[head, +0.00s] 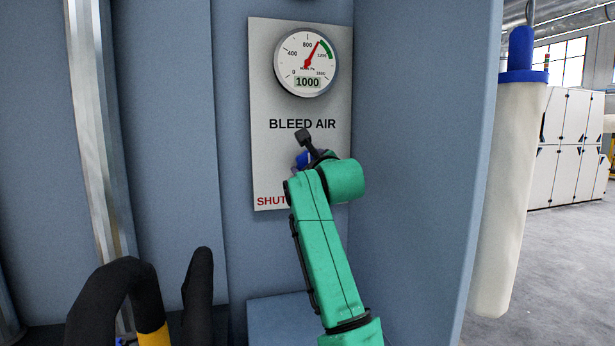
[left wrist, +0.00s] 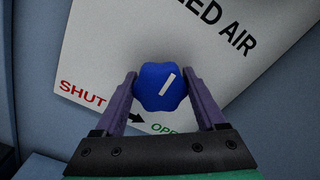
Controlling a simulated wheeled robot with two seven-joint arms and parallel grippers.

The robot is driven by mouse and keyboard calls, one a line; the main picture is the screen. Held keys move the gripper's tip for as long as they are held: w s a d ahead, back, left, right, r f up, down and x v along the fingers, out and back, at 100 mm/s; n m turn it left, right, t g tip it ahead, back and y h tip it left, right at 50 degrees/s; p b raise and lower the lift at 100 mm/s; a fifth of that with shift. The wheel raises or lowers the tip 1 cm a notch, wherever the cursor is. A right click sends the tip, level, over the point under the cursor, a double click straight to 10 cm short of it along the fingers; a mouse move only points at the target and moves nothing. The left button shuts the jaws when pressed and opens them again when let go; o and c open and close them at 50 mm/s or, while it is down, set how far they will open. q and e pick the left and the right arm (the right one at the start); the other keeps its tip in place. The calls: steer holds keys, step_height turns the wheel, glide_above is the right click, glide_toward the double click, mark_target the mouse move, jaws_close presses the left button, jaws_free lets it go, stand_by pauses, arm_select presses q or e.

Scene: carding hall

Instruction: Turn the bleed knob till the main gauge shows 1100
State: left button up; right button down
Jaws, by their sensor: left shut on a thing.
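The main gauge (head: 306,62) is a round white dial at the top of the grey panel. Its digital window reads 1000, and its red needle points up and right, at the start of the green band. The bleed knob is blue and lobed, with a white line slanting up to the right in the left wrist view (left wrist: 155,100). My left gripper (left wrist: 160,80) has a finger on each side of the knob and is shut on it. In the head view my green wrist hides most of the knob (head: 302,157). My right gripper is out of view.
The panel (head: 270,160) reads BLEED AIR, with SHUT and a partly hidden OPEN beside an arrow below the knob. A blue-grey wall (head: 420,150) stands close on the right, with a cream cylinder (head: 512,190) beyond. A black curved hose (head: 105,290) is lower left.

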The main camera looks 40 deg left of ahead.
arm_select(q)
steer(key=n+b, duration=0.2)
steer(key=n, duration=0.1)
steer(key=shift+f+n, duration=0.1)
steer(key=shift+n, duration=0.3)
steer(key=n+b, duration=0.1)
steer(key=n, duration=0.1)
steer(key=shift+n, duration=0.3)
steer(key=shift+r+n+b, duration=0.2)
steer(key=shift+n+b, duration=0.2)
steer(key=shift+n, duration=0.2)
steer(key=shift+r, duration=0.1)
steer(key=o, duration=1.2)
steer(key=shift+o, duration=0.6)
steer(key=shift+w+f, duration=0.15)
steer(key=shift+f, duration=0.05)
steer(key=b+v, duration=0.5)
steer(key=v, duration=0.9)
steer(key=shift+d, duration=0.15)
